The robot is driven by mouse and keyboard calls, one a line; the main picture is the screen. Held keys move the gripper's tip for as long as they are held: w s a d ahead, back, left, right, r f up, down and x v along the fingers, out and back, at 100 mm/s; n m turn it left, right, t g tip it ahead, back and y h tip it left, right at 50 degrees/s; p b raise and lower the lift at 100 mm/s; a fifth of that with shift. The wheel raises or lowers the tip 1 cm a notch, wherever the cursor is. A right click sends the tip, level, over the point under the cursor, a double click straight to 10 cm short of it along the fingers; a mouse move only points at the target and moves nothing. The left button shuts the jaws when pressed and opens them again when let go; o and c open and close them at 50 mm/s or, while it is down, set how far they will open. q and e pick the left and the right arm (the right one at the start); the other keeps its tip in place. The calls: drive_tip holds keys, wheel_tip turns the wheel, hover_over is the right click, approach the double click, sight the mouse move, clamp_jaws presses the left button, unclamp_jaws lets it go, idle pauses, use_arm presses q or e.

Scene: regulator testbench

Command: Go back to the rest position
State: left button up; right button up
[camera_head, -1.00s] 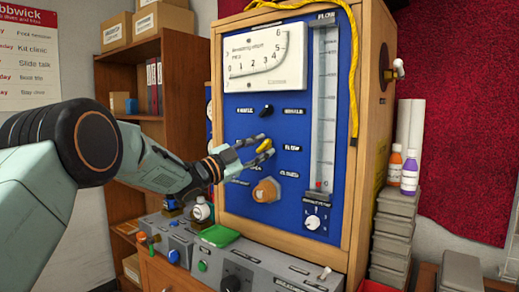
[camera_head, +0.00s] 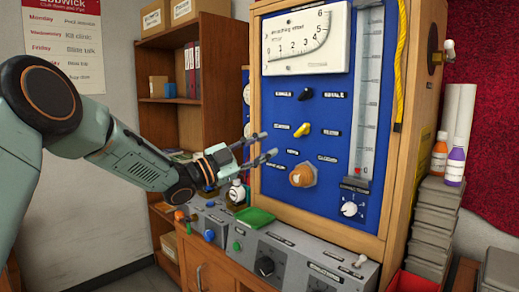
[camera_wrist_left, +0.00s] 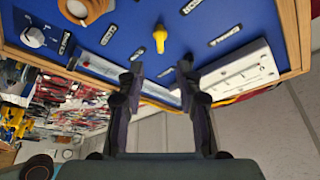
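My left gripper (camera_head: 262,151) is open and empty in front of the left part of the blue panel (camera_head: 279,130) in the head view. Its fingers point toward the panel and stand apart from the yellow knob (camera_head: 302,129). In the left wrist view, the two dark fingers (camera_wrist_left: 160,75) are spread with nothing between them. The yellow knob (camera_wrist_left: 160,38) shows beyond them on the blue panel. An orange-brown round knob (camera_head: 303,174) sits lower on the panel. My right gripper is in neither view.
A grey control box (camera_head: 300,261) with knobs and a green tray (camera_head: 255,217) stand below the panel. A wooden shelf (camera_head: 220,60) with boxes and binders is behind my left arm. Orange (camera_head: 439,156) and purple (camera_head: 455,166) bottles stand on grey stacked boxes at right.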

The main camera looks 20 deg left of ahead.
use_arm(q)
drive_tip(key=shift+s+a+f, duration=0.1)
drive_tip(key=shift+s, duration=0.15)
idle(0.3)
drive_tip(key=s+d+f+n+g+y+b, duration=0.1)
drive_tip(key=s+f+n+g+y, duration=0.3)
drive_tip(key=f, duration=0.7)
drive_tip(key=s+d+f+n+y, duration=0.25)
drive_tip(key=f+n, duration=0.35)
drive_tip(key=f, duration=0.6)
drive_tip(key=s+f+n+g+y+b, duration=0.1)
drive_tip(key=s+f+n+g+y, duration=0.25)
drive_tip(key=f, duration=0.75)
drive_tip(key=s+d+f+n+g+b, duration=0.1)
drive_tip(key=s+f+g, duration=0.2)
drive_tip(key=s+f, duration=0.4)
drive_tip(key=s+f+n+g+y+b, duration=0.1)
drive_tip(key=s+f+g, duration=0.2)
drive_tip(key=s+f, duration=0.5)
drive_tip(key=s+d+f+n+g+y+b, duration=0.1)
drive_tip(key=s+f, duration=0.7)
drive_tip(key=s, duration=1.5)
drive_tip(key=shift+s+d+n+g, duration=0.15)
drive_tip(key=shift+d+n+g, duration=0.25)
drive_tip(key=shift+g, duration=0.85)
